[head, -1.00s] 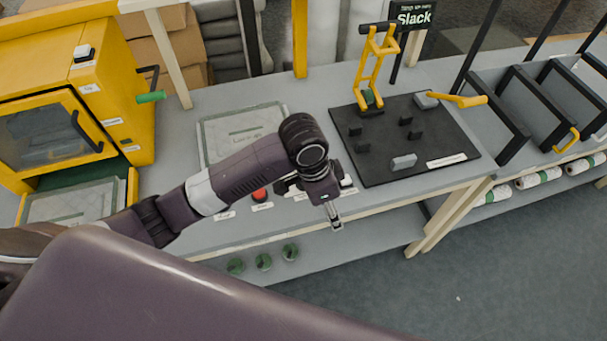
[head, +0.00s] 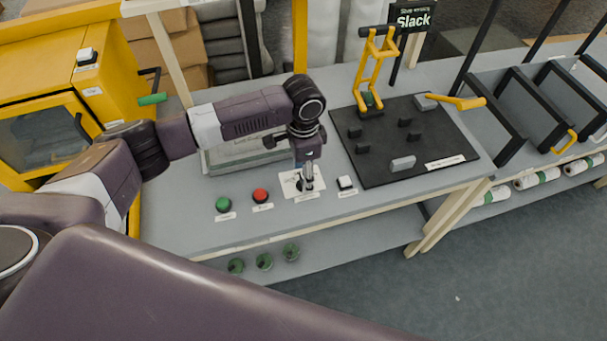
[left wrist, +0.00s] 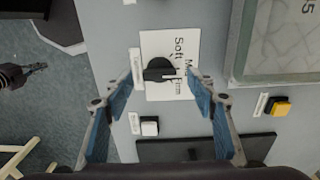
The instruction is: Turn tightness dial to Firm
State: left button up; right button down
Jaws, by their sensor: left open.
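The tightness dial is a black knob (left wrist: 158,69) on a white label plate (left wrist: 165,93) with Soft and Firm printed on it. The plate also shows in the head view (head: 290,188); the arm partly hides the dial there. I cannot tell clearly which mark the knob points to. My left gripper (head: 309,186) points down over the dial. In the left wrist view, its blue-padded fingers (left wrist: 160,77) are open, one on each side of the knob. I cannot tell if they touch it. A dark part at the left edge looks like my right gripper (left wrist: 34,70); its jaws are unclear.
A green button (head: 223,204), a red button (head: 260,195) and a white button (head: 346,182) line the bench's front edge. A black board with pegs (head: 376,139) lies to the right. A sign (head: 412,19) reads Slack. A yellow cabinet (head: 50,115) stands left.

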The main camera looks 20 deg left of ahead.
pick_arm(q)
jog(key=shift+f, duration=0.8)
jog(key=c, duration=1.2)
jog(key=shift+o, duration=0.2)
